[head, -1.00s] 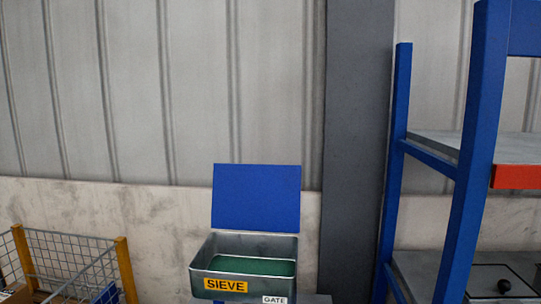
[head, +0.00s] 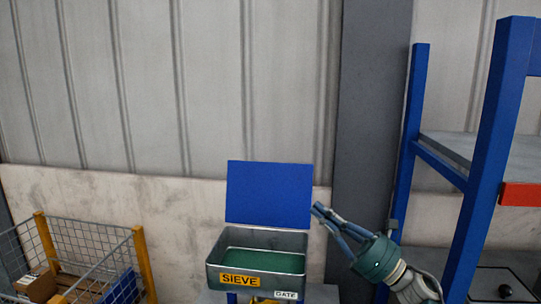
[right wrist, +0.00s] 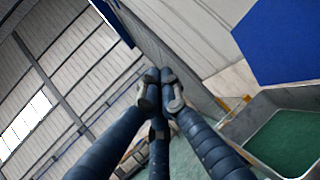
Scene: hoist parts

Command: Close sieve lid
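The sieve (head: 225,267) is a grey metal box with a yellow SIEVE label and a green inside. Its blue lid (head: 269,193) stands open, upright at the back edge. In the right wrist view the lid (right wrist: 290,38) is at upper right and the sieve box (right wrist: 262,112) at lower right. My right gripper (head: 318,209) is to the right of the lid, above the box's right side, and looks apart from both. In the right wrist view its three fingers (right wrist: 160,92) come together at the tips with nothing between them. My left gripper is not in view.
A blue rack (head: 484,140) with grey shelves stands on the right, close to my right arm. A wire-mesh crate (head: 142,262) with yellow posts holds boxes at lower left. A dark column (head: 368,110) and wall stand behind the sieve.

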